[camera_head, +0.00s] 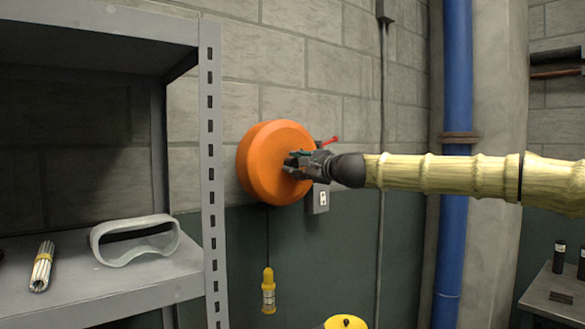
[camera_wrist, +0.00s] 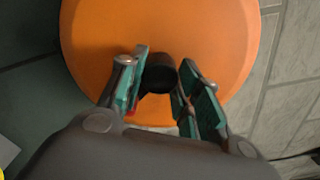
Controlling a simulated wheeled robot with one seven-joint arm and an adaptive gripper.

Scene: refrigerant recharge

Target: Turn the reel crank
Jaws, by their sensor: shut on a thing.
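The orange round reel (camera_head: 262,160) is mounted on the block wall, and its face fills much of the wrist view (camera_wrist: 95,35). My gripper (camera_head: 294,165) reaches in from the right, in front of the reel's face. In the wrist view my gripper's (camera_wrist: 161,88) teal-padded fingers stand on either side of the dark crank knob (camera_wrist: 160,73) and are shut on it. The rest of the crank is mostly hidden by the fingers. A yellow lamp-like piece (camera_head: 268,290) hangs on a cord below the reel.
A grey metal shelf (camera_head: 212,190) stands at left with clear goggles (camera_head: 135,240) and a bundle of sticks (camera_head: 42,267). A grey wall box (camera_head: 320,198) and a red lever (camera_head: 330,141) are beside the reel. A blue pipe (camera_head: 455,90) runs vertically at right.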

